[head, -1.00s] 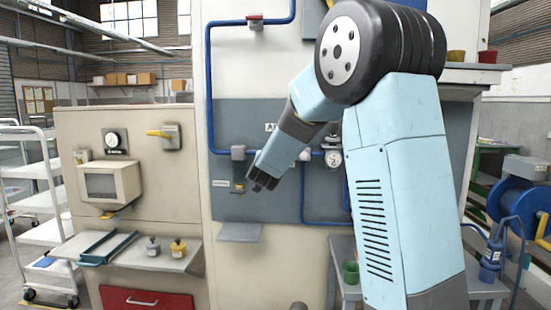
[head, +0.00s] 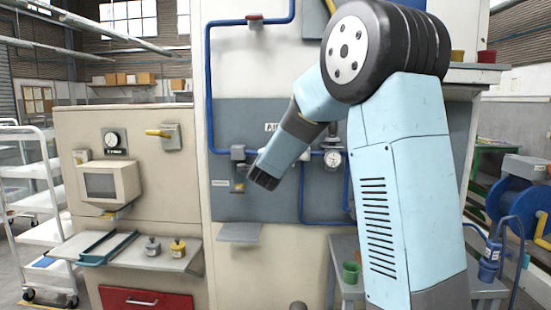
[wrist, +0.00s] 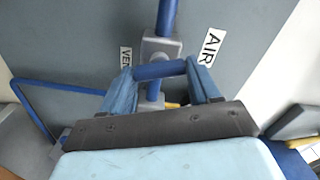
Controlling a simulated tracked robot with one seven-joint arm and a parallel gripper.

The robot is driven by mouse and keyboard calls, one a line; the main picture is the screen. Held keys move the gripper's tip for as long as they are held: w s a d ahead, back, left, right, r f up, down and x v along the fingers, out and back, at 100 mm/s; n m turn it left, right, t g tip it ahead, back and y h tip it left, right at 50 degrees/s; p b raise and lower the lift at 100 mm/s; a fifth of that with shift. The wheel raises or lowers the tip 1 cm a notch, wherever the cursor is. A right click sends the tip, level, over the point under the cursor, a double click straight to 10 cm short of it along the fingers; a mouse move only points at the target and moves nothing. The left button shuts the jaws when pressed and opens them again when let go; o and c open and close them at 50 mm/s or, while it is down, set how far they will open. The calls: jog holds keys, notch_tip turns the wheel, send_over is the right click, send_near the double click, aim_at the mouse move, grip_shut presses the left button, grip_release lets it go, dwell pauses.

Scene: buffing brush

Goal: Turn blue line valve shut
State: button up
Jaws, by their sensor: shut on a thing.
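In the wrist view, a blue bar handle (wrist: 160,70) lies across the line of the blue pipe (wrist: 167,15), in front of a grey valve body (wrist: 160,48). The two blue fingers of my gripper (wrist: 163,88) are shut on the handle's two ends. White labels reading "AIR" (wrist: 210,47) and "VEN…" (wrist: 126,60) flank the valve. In the head view, my gripper (head: 262,178) is at the grey-blue panel, just below and right of a grey pipe block (head: 238,152). The handle is hidden there behind my gripper and wrist.
A pressure gauge (head: 332,158) sits on the pipe right of my wrist. A small grey shelf (head: 239,232) juts out below my gripper. A yellow-handled part (head: 239,187) is close at its left. A beige cabinet (head: 75,200) stands further left.

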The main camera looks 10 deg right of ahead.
jog(key=m, duration=0.3)
jog(key=shift+s+d+f, duration=0.1)
jog(key=shift+d+f, duration=0.2)
jog(key=shift+m, duration=0.5)
jog(key=shift+a, duration=0.15)
jog(key=o, duration=1)
jog(key=shift+o, duration=0.3)
jog(key=shift+r, duration=0.1)
jog(key=v, duration=1.3)
jog(key=shift+s, duration=0.3)
jog(key=shift+a, duration=0.2)
